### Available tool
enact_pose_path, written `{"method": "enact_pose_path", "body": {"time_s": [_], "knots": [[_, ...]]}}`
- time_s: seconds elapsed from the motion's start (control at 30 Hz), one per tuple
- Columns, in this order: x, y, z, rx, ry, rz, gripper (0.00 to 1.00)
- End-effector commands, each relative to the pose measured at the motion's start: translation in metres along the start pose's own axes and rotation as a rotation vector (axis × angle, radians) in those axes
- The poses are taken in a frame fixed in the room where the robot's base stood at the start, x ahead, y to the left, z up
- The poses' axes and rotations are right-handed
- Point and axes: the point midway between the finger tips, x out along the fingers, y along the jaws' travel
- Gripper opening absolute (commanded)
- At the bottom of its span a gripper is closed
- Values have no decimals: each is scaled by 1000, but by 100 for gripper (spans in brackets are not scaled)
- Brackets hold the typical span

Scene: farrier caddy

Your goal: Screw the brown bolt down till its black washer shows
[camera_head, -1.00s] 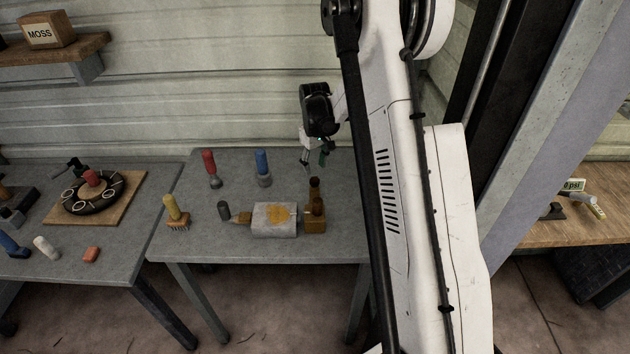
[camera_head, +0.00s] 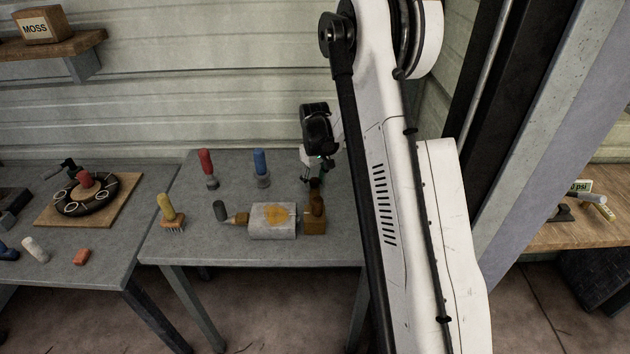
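The brown bolt (camera_head: 317,202) stands upright in a brown block (camera_head: 314,226) at the right end of a grey block with an orange patch. My gripper (camera_head: 314,177), black and white with small fingers pointing down, is right above the bolt, with its fingertips at or just over the bolt's top. The fingers overlap the bolt's upper end, so I cannot tell whether they touch it or how far they are closed. I cannot make out a black washer.
The grey block (camera_head: 274,232) lies on the grey table (camera_head: 218,247). A dark cylinder (camera_head: 220,211), a yellow-handled brush (camera_head: 167,210), a red-handled tool (camera_head: 206,163) and a blue-handled tool (camera_head: 261,164) stand left of the bolt. My arm hides the table's right side.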

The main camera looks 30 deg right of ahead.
Motion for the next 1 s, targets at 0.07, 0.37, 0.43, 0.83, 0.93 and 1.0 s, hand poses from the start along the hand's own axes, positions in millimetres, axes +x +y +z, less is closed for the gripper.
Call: {"method": "enact_pose_path", "body": {"time_s": [0.07,0.37,0.43,0.83,0.93,1.0], "knots": [[0,0,0,0,0,0,22],[0,0,0,0,0,0,0],[0,0,0,15,0,0,0],[3,0,0,427,0,0,0],[3,0,0,539,0,0,0],[3,0,0,607,0,0,0]]}}
